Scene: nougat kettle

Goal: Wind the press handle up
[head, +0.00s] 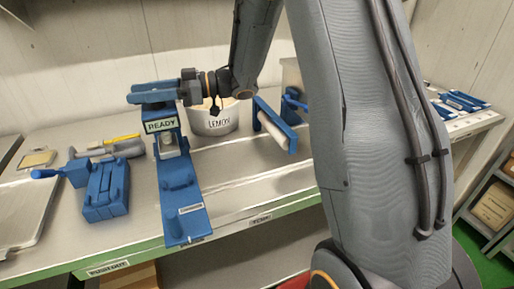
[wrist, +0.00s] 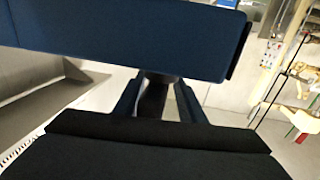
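A blue press (head: 180,195) with a READY sign (head: 161,126) stands upright near the table's front, with a light-coloured part under its head. My gripper (head: 178,91) is at the top of this press, reaching in from the right. Blue bars (head: 148,97) lie around its end, and I cannot separate fingers from press handle there. In the wrist view a broad blue surface (wrist: 120,38) fills the top, very near, and a black surface (wrist: 150,155) fills the bottom. Whether the gripper is shut on the handle is hidden.
A white tub marked LEMON (head: 213,120) stands just right of the press. A blue frame with a pale roller (head: 274,130) is farther right. A blue block device (head: 106,190) with a blue-knobbed handle (head: 43,173) and a grey tray (head: 28,210) are left. My arm hides the table's right part.

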